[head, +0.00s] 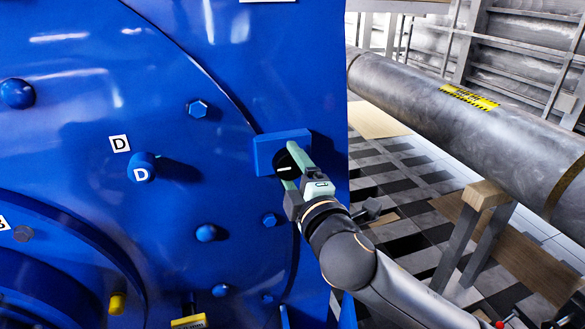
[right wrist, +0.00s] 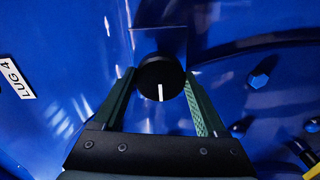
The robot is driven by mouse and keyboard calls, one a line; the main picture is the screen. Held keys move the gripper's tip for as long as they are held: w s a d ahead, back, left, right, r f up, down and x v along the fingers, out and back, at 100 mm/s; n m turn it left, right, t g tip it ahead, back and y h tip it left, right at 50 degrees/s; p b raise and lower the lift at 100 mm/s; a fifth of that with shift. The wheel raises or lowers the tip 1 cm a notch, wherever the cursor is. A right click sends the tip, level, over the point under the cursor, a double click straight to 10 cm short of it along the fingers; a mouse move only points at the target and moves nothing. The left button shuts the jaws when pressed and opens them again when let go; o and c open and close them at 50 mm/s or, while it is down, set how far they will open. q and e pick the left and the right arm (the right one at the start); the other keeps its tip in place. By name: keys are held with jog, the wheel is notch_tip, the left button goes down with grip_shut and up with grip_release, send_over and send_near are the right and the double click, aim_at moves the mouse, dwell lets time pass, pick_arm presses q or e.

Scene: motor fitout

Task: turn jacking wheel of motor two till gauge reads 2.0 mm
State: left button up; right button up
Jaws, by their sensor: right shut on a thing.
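The jacking wheel (head: 284,165) is a small round black knob with a white line, on a blue block (head: 281,145) at the right side of the big blue motor face. My right gripper (head: 296,169) has its two green fingers on either side of the wheel and is shut on it. The right wrist view shows the wheel (right wrist: 160,79) between the fingers, with its white line pointing down toward the palm. No gauge reading can be made out in either view. My left gripper is not in view.
The blue motor face (head: 75,120) carries bolts and a blue knob marked D (head: 141,168). A label reading LUG 4 (right wrist: 17,78) shows in the right wrist view. A grey shaft (head: 440,105) on a wooden-topped stand (head: 485,194) lies to the right, over a checkered floor.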

jog(key=o, duration=1.3)
jog(key=b+v, duration=0.2)
jog(key=v, duration=1)
jog(key=shift+s+d, duration=0.1)
jog(key=shift+s, duration=0.15)
